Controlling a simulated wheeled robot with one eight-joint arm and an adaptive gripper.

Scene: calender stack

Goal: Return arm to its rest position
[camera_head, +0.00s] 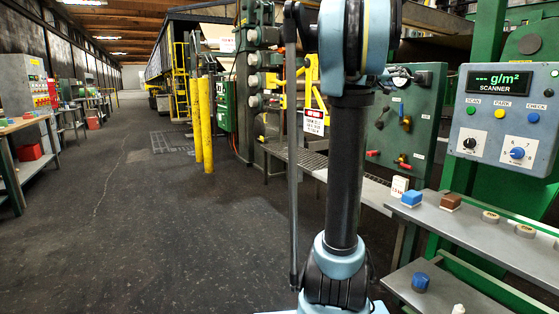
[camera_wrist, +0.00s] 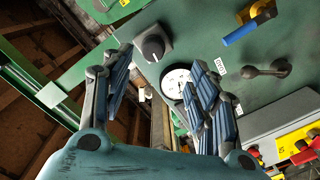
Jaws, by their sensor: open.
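My arm rises in front of the head camera, with a black upright link and pale blue joints, and its upper part runs out of the top of that view. My gripper (camera_wrist: 160,62) shows in the wrist view with its two ribbed grey-blue fingers spread apart. Nothing sits between the fingers. Beyond them is a green panel (camera_wrist: 205,45) with a black knob (camera_wrist: 153,46), a round white gauge (camera_wrist: 174,80) partly behind the right finger, a dark lever (camera_wrist: 266,70) and a blue-handled yellow valve (camera_wrist: 240,34). I cannot make out the gripper in the head view.
A green valve panel (camera_head: 424,140) stands right of my arm. A grey scanner box (camera_head: 507,115) is farther right, above a metal shelf (camera_head: 470,222) holding a blue block (camera_head: 412,198) and a brown block (camera_head: 450,202). Yellow posts (camera_head: 206,125) stand behind. The dark floor (camera_head: 130,220) at left is clear.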

